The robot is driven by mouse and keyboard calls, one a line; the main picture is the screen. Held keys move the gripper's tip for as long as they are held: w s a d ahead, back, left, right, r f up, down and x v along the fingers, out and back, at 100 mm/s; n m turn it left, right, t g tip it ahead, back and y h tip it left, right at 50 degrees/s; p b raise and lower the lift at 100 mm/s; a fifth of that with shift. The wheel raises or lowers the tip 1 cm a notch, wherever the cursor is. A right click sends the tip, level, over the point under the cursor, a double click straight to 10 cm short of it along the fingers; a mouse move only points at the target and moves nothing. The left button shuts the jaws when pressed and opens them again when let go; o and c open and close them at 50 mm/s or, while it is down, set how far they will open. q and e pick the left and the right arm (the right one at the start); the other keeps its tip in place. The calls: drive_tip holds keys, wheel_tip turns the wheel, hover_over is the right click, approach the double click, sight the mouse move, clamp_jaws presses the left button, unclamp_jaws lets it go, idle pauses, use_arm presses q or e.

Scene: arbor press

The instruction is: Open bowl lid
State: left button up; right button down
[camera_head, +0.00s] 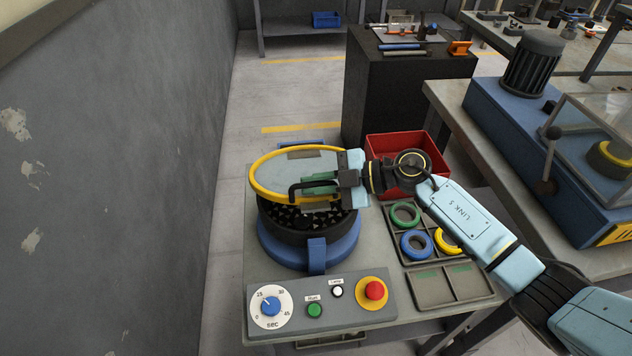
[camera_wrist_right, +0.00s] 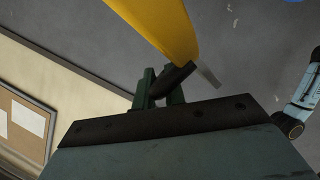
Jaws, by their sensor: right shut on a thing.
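The bowl lid (camera_head: 290,176) is a clear disc with a yellow rim and a black handle. In the head view it is tilted up above the dark bowl (camera_head: 268,224), which stands on a blue base and holds small dark pieces. My right gripper (camera_head: 312,187) reaches in from the right and is shut on the lid's black handle (camera_head: 293,192). In the right wrist view the green fingers (camera_wrist_right: 160,92) close around the dark handle (camera_wrist_right: 172,82), with the yellow rim beyond. My left gripper is not in view.
A control panel (camera_head: 338,311) with a dial and buttons lies in front of the bowl. A red bin (camera_head: 433,153) and a grey tray (camera_head: 467,286) with colored rings are on the right. A grey wall (camera_head: 110,200) rises on the left.

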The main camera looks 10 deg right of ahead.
drive_tip(key=w+r+m+p, duration=0.1)
drive_tip(key=w+r+p, duration=0.4)
drive_tip(key=r+p, duration=0.1)
drive_tip(key=shift+w+r+m+g, duration=0.15)
drive_tip(key=shift+r+m+g, duration=0.2)
drive_tip(key=shift+r, duration=0.55)
drive_tip(key=c, duration=1.7)
unclamp_jaws()
drive_tip(key=shift+c, duration=0.2)
drive_tip(key=shift+d, duration=0.1)
drive_tip(key=v, duration=1.3)
drive_tip(key=shift+r, duration=0.25)
